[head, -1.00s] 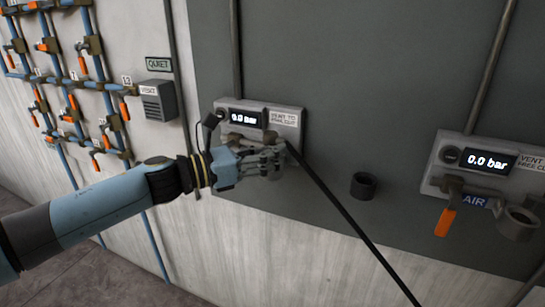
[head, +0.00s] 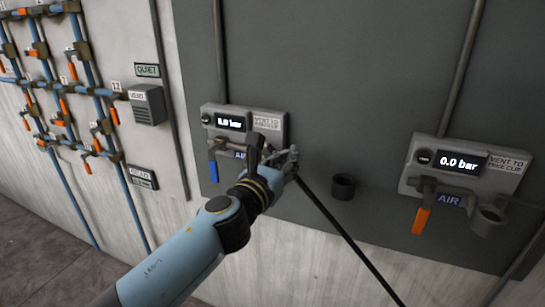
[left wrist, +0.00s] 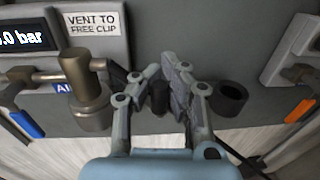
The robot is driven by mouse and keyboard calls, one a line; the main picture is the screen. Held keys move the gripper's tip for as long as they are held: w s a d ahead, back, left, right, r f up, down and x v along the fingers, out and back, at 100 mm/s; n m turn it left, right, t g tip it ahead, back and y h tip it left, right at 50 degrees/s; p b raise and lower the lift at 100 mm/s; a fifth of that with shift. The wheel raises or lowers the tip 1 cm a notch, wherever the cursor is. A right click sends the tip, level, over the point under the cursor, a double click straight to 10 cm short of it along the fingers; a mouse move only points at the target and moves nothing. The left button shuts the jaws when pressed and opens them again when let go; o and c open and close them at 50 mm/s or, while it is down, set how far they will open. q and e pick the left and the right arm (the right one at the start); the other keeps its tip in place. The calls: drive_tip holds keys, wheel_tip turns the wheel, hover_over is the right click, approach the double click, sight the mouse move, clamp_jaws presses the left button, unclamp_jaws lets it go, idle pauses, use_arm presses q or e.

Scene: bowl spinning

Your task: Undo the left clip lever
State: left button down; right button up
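The left gauge box (head: 243,124) on the grey panel has a blue lever (head: 213,166) pointing down beneath it. In the left wrist view, a metal coupling (left wrist: 85,95) stands under this box, and a dark bar (left wrist: 118,78) sticks out on its right. This may be the clip lever, but my finger partly covers it. My left gripper (head: 286,160) is just right of the coupling. Its fingers (left wrist: 161,72) are drawn close together, with a short black piece (left wrist: 160,98) between them. I cannot tell whether they press on it. My right gripper is out of view.
A black hose (head: 340,225) runs down right from near my gripper. A dark round holder (head: 343,186) is on the panel to the right. A second gauge box (head: 466,166) with an orange lever (head: 421,220) is further right. Pipes and valves line the left wall.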

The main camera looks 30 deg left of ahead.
use_arm(q)
drive_tip(key=shift+n+y, duration=0.4)
drive_tip(key=shift+y, duration=0.1)
drive_tip(key=w+d, duration=0.1)
drive_tip(key=w, duration=0.1)
drive_tip(key=w+d, duration=0.1)
drive_tip(key=w, duration=0.1)
drive_tip(key=w+d+b, duration=0.1)
drive_tip(key=w, duration=0.1)
drive_tip(key=shift+w+f, duration=0.15)
drive_tip(key=shift+w+r, duration=0.3)
drive_tip(key=shift+w, duration=0.05)
idle(1.1)
drive_tip(key=c, duration=1.2)
unclamp_jaws()
drive_tip(key=shift+d, duration=0.1)
drive_tip(key=shift+c, duration=0.2)
drive_tip(key=shift+f, duration=0.1)
drive_tip(key=shift+s, duration=0.1)
drive_tip(key=s+d, duration=0.1)
drive_tip(key=s, duration=1)
drive_tip(key=shift+s+d, duration=0.3)
drive_tip(key=shift+s, duration=0.1)
